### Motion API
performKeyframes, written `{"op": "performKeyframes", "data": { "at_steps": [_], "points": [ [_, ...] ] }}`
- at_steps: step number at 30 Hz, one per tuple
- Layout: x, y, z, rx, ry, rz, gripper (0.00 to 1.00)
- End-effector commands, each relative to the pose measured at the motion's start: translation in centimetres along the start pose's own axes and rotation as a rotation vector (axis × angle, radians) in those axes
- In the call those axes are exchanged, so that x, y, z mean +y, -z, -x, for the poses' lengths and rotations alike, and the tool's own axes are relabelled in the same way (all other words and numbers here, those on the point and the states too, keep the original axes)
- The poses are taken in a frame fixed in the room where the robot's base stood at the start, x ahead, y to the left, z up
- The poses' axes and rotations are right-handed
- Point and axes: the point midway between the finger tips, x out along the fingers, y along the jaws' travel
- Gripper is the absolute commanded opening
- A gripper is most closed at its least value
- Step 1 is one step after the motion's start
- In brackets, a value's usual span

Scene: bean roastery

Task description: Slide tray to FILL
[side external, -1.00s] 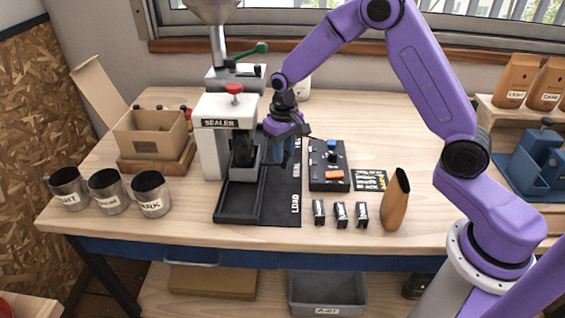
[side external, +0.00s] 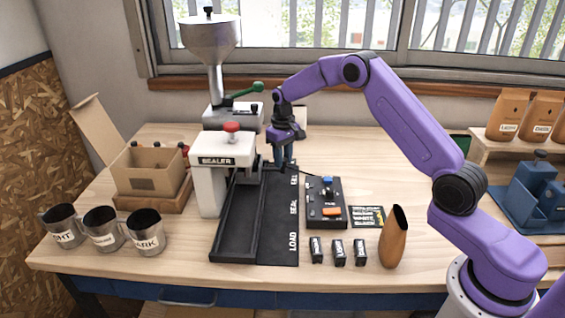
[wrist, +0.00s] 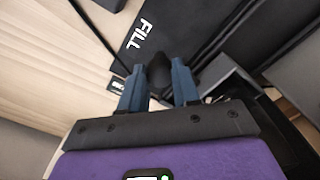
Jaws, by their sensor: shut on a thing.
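The grey tray (wrist: 224,74) is in the black track (side external: 237,222), near the FILL end. In the side view the sealer and my gripper mostly hide it. My gripper (side external: 287,163) points down at the track's right edge, just right of the sealer. In the wrist view my gripper's blue fingers (wrist: 158,76) are shut on a dark handle (wrist: 158,72) beside the tray. The FILL label (wrist: 140,34) lies close by on the black strip. The LOAD end of the track, at the front, is empty.
The white sealer (side external: 210,182) stands left of the track, with the steel hopper (side external: 208,45) behind. A control box (side external: 326,205) and small labelled black blocks (side external: 338,252) are to the right. Metal cups (side external: 103,228) stand front left.

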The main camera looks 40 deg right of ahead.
Motion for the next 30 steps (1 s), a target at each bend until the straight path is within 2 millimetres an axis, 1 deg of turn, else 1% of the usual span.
{"op": "performKeyframes", "data": {
  "at_steps": [6, 16, 17, 18, 19, 27, 30],
  "points": [
    [0.56, 0.52, 0.1, 0.004, -0.002, -0.001, 0.0],
    [0.81, 0.68, 0.15, 0.011, -0.004, -0.004, 0.0],
    [0.83, 0.69, 0.15, 0.012, -0.004, -0.004, 0.41],
    [0.83, 0.67, 0.14, 0.011, -0.003, -0.004, 0.54],
    [0.8, 0.65, 0.13, 0.01, -0.003, -0.004, 0.57],
    [0.52, 0.51, 0.09, 0.004, -0.001, -0.001, 0.57],
    [0.48, 0.51, 0.52, 0.004, -0.001, -0.001, 0.57]
  ]
}}
